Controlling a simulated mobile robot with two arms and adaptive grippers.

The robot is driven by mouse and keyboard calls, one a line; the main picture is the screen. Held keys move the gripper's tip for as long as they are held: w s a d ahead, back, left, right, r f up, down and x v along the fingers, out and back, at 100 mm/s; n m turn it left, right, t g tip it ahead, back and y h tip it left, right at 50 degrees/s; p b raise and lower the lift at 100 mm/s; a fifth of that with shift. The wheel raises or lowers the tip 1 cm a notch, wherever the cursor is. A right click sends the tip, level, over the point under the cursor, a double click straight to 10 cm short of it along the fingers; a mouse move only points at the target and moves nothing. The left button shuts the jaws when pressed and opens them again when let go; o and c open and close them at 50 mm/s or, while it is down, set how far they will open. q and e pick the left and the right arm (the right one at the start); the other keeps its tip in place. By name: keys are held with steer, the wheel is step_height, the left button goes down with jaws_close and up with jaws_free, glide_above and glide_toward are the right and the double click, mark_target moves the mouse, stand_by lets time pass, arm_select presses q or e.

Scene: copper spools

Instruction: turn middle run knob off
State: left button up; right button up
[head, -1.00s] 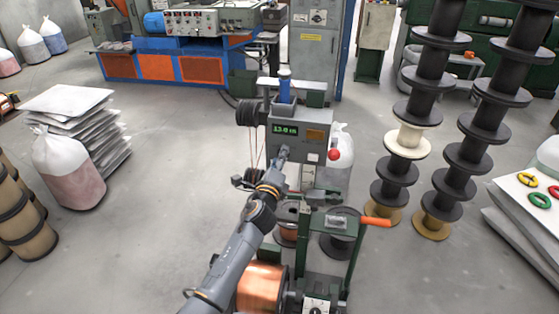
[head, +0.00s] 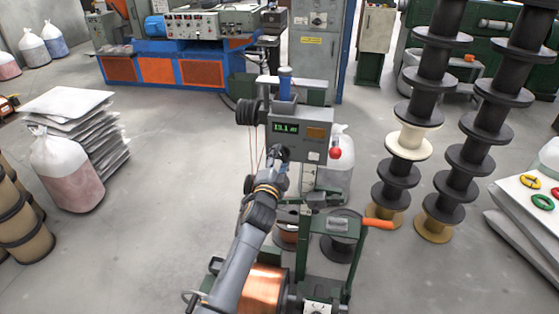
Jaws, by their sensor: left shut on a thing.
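The grey control box (head: 312,132) stands at the middle of the head view, with a lit green display (head: 286,128) and a red button (head: 335,153) at its right side. My left gripper (head: 281,155) is at the lower left of the box's front face, under the display. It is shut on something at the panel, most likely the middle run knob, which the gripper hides. My right gripper is not in view.
A green machine frame with an orange handle (head: 377,223) and a copper spool (head: 262,286) stands below the box. Tall stacks of black spools (head: 421,111) stand to the right. Stacked sacks (head: 88,125) lie at left. Floor between is clear.

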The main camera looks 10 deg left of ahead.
arm_select(q)
steer(key=shift+f+n, duration=0.15)
steer(key=shift+n, duration=0.65)
steer(key=o, duration=1.2)
steer(key=shift+c, duration=0.2)
steer(key=s, duration=1.2)
